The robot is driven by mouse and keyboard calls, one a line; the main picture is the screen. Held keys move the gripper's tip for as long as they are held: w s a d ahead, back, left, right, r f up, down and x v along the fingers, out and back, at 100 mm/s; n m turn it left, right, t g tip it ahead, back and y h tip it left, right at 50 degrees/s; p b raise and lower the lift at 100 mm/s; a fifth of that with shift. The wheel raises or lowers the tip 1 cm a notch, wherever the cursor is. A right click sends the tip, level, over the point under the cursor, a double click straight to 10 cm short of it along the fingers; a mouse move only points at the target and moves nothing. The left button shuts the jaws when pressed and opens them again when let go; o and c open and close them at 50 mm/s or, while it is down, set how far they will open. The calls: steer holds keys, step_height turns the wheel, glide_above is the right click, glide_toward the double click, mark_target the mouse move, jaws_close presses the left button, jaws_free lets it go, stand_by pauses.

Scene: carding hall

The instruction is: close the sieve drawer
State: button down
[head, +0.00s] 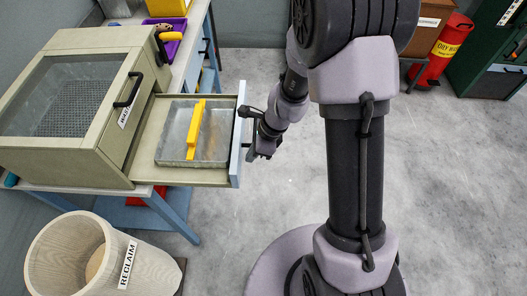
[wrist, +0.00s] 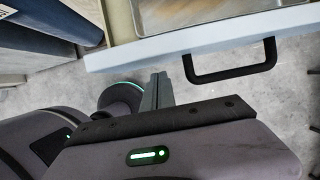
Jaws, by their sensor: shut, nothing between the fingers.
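The sieve drawer (head: 215,178) is pulled out from the right side of the beige sieve cabinet (head: 115,168). It holds a metal tray (head: 215,130) with a yellow bar (head: 195,130) lying across it. Its pale blue front panel (head: 237,160) faces my arm and also shows in the wrist view (wrist: 140,52). A black bar handle (wrist: 232,72) is on that panel. My gripper (head: 253,150) is at the panel's outer side. In the wrist view its fingers (wrist: 158,80) are shut and empty, left of the handle and pointing at the panel. I cannot tell whether they touch it.
A wooden bin marked RECLAIM (head: 62,262) stands in front of the cabinet. The cabinet's upper front has another black handle (head: 128,90). A bench with bins (head: 168,8) is behind. A red extinguisher (head: 440,52) stands back right.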

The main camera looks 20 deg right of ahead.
steer(key=shift+w+a, duration=0.2)
steer(key=shift+a, duration=0.35)
steer(key=shift+a, duration=0.15)
